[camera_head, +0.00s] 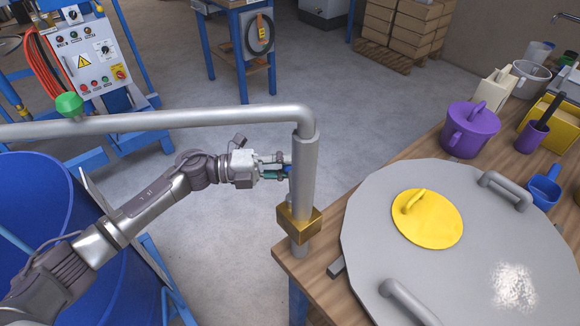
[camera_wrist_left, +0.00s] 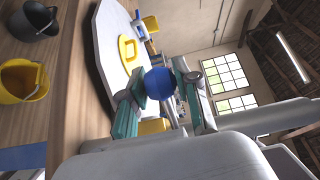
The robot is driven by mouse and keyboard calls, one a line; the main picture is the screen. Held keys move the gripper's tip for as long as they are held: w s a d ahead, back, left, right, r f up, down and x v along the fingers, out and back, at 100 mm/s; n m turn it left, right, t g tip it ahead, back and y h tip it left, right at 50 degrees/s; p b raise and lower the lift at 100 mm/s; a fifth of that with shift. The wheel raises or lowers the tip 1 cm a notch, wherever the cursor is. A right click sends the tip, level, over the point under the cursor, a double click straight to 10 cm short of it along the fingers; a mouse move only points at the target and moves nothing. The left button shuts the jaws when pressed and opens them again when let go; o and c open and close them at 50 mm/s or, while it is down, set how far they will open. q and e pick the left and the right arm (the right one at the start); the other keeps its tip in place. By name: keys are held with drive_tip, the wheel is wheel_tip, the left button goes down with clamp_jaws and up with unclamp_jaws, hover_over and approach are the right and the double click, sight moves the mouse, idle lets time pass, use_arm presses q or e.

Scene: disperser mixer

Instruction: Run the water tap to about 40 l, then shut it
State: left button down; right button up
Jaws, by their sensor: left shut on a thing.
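A grey water pipe (camera_head: 170,121) runs across from the left, bends and goes down to a brass valve block (camera_head: 299,222) at the table's corner. A blue ball knob (camera_wrist_left: 160,85) sits between the fingers of my left gripper (camera_wrist_left: 160,97) in the left wrist view. In the head view my left gripper (camera_head: 284,165) is shut on this knob beside the upright pipe, which partly hides it. A big blue tub (camera_head: 50,180) stands at the lower left under the pipe. I cannot make out its water level. My right gripper is not in view.
The wooden table (camera_head: 375,165) carries a large grey lid (camera_head: 378,235) with a yellow cover (camera_head: 440,225), a purple pot (camera_head: 469,128) and several other containers. A control panel (camera_head: 95,60) with buttons stands at the back left. The grey floor between is clear.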

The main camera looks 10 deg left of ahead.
use_arm(q)
drive_tip(key=c, duration=0.8)
unclamp_jaws()
drive_tip(key=s+a, duration=0.2)
drive_tip(key=a, duration=1)
drive_tip(key=shift+s+d, duration=0.1)
